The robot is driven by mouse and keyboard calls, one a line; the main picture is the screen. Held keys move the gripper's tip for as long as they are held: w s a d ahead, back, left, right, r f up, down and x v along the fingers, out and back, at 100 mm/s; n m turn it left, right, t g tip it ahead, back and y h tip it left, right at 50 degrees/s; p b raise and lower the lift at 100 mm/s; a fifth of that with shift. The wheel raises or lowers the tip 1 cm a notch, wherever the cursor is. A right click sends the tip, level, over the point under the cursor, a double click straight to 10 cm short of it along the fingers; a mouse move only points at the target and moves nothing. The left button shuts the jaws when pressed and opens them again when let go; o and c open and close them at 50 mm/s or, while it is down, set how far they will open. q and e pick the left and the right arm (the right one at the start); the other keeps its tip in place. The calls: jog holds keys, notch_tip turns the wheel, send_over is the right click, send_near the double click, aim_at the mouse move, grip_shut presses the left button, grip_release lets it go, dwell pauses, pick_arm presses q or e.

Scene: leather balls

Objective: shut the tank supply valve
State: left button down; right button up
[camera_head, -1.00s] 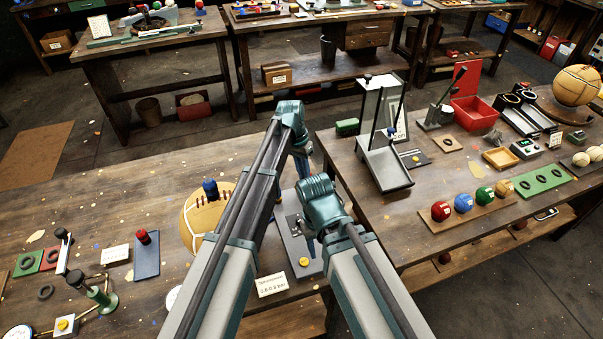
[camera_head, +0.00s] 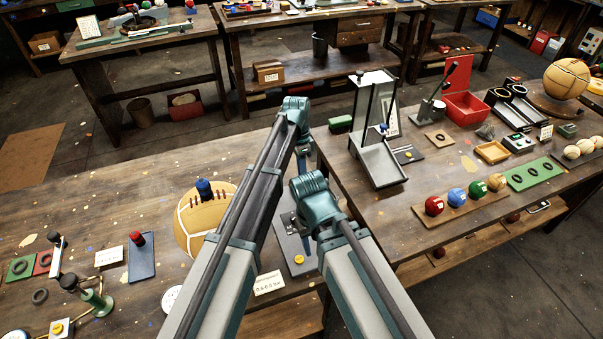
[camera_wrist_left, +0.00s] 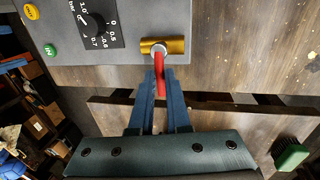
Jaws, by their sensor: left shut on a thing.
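In the left wrist view a brass valve (camera_wrist_left: 176,46) sits at the edge of a grey panel (camera_wrist_left: 130,70). Its red lever (camera_wrist_left: 160,84) stands square across the brass body and points towards my wrist. My left gripper (camera_wrist_left: 160,76) is shut on the red lever, one blue finger on each side. In the head view the left gripper (camera_head: 303,155) points down beyond the panel (camera_head: 297,258), and the valve is hidden there behind my arms. My right gripper (camera_head: 307,243) is low over the panel, its fingertips mostly hidden by its wrist.
The panel carries a black dial (camera_wrist_left: 95,22), a yellow button (camera_wrist_left: 31,11) and a green button (camera_wrist_left: 50,49). A tan leather ball (camera_head: 190,222) lies left of my arms. A grey stand (camera_head: 378,160) and coloured balls on a board (camera_head: 458,212) are on the right table.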

dwell(0.3)
pick_arm(q)
jog(key=c, duration=0.9)
grip_release()
jog(key=w+r+p, duration=0.1)
jog(key=r+p, duration=0.8)
jog(key=w+r+p, duration=0.1)
jog(key=r+p, duration=0.3)
jog(key=shift+w+a+r+p, duration=0.3)
jog(key=shift+a, duration=0.1)
pick_arm(e)
notch_tip(320, 180, up, 14)
jog(key=shift+f, duration=0.2)
pick_arm(q)
jog(key=shift+f, duration=0.1)
